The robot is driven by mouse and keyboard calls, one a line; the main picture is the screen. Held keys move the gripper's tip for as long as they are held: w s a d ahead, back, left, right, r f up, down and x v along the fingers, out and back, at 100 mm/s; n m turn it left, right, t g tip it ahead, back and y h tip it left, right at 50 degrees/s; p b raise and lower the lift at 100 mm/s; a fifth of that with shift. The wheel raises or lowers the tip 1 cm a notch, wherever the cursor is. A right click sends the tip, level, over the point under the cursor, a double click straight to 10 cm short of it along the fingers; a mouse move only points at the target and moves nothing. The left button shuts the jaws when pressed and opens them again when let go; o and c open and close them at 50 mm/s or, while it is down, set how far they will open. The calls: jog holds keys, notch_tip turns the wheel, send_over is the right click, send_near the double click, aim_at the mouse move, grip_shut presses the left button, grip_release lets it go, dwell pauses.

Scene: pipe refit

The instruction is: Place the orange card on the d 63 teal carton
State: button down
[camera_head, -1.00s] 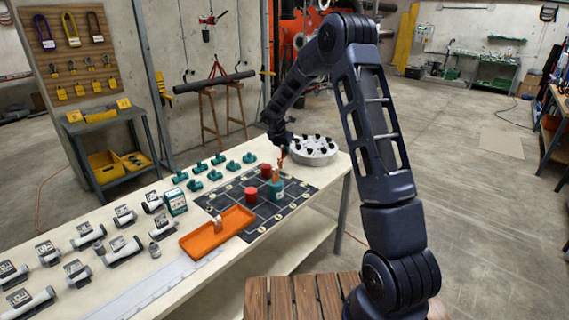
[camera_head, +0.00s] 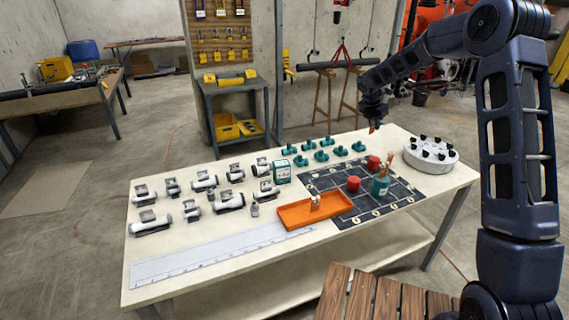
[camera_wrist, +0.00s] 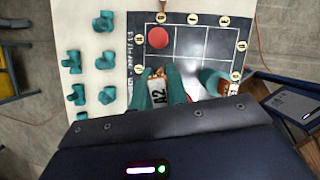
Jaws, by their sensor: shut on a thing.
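My gripper (camera_head: 372,118) is raised above the back of the table, shut on a small orange card (camera_head: 373,127). In the wrist view a white "A2" label (camera_wrist: 158,95) shows between two teal shapes at the jaws. The teal carton (camera_head: 282,171), with a white label too small to read, stands upright left of the dark grid mat (camera_head: 340,212), behind the orange tray; my gripper is well to its right.
Two red cylinders (camera_head: 354,184) stand on the mat. Teal fittings (camera_head: 321,156) line the back. The orange tray (camera_head: 295,215) holds a small tagged piece. Grey pipe clamps (camera_head: 205,181) fill the left, and a round white holder (camera_head: 431,158) stands right. The front left holds a long ruler (camera_head: 215,252).

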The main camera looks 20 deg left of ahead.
jog(key=s+a+r+n+y, duration=0.1)
jog(key=s+a+r, duration=0.15)
jog(key=a, duration=0.65)
jog(key=s+a+r+n, duration=0.1)
jog(key=s+a+n, duration=0.15)
jog(key=a, duration=0.65)
notch_tip(320, 180, up, 3)
jog(key=n+y, duration=0.1)
jog(key=n, duration=0.1)
send_over(284, 160)
jog(key=s, duration=0.2)
notch_tip(284, 160, down, 19)
jog(key=shift+a, duration=0.1)
jog(key=shift+f, duration=0.15)
jog(key=c, duration=1.4)
grip_release()
jog(key=v, duration=1.2)
jog(key=shift+s, duration=0.25)
